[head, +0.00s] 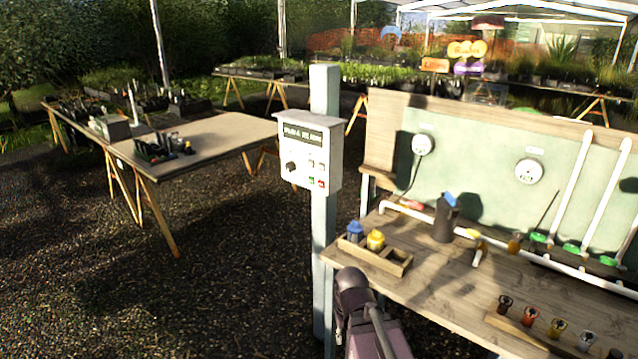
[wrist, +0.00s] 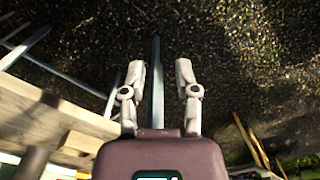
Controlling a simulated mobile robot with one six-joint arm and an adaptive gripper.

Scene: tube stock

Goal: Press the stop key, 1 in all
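A white control box (head: 308,158) is mounted on a pale grey-blue post (head: 323,255) left of the workbench. Its front has a dark display (head: 303,135), a black knob (head: 291,167) and several small keys. A red key (head: 321,183) is at the lower right, beside a green key (head: 311,180). Key lettering is too small to read; red suggests the stop key. In the wrist view, my gripper (wrist: 160,68) has its two fingers apart with nothing held between them. A grey post-like bar shows beyond the fingers. The box's keys do not show there.
The wooden workbench (head: 455,275) at right carries a wooden tray (head: 393,262) with blue and yellow items, a dark container (head: 445,220), white pipes and several small pots. Another table (head: 215,140) stands at left. Gravel ground (head: 200,270) between is clear.

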